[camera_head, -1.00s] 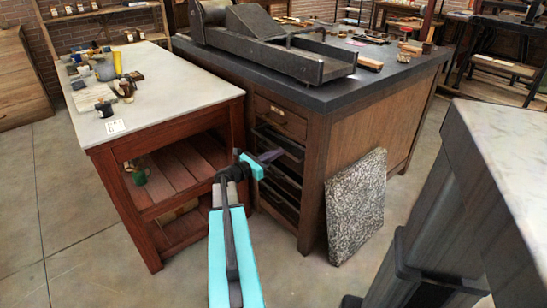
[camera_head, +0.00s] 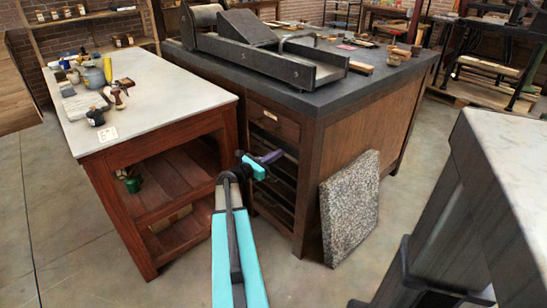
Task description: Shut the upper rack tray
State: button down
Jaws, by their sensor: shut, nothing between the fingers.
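The rack (camera_head: 277,190) is a set of dark, shallow trays in the open front of the brown wooden cabinet, below a drawer (camera_head: 272,118). The upper rack tray (camera_head: 286,147) is the top dark slot under that drawer. My gripper (camera_head: 272,157) is in front of the rack's upper part, its dark purple fingers shut and empty. It partly hides the upper tray. I cannot tell whether the fingertips touch the tray front, or how far the tray stands out.
A red-brown table (camera_head: 150,110) with a pale top stands close on the left. A speckled stone slab (camera_head: 349,208) leans on the cabinet's side. A heavy press bed (camera_head: 262,45) lies on the dark cabinet top. A grey-topped bench (camera_head: 515,150) is at the right. Floor is clear in front.

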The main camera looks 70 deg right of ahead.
jog(key=shift+s+d+r, duration=0.15)
jog(key=shift+s+d, duration=0.1)
jog(key=shift+d, duration=0.05)
jog(key=p+v, duration=0.1)
jog(key=v, duration=1.3)
jog(key=shift+w+a+p, duration=0.2)
jog(key=shift+a+p, duration=0.1)
jog(key=shift+a, duration=0.05)
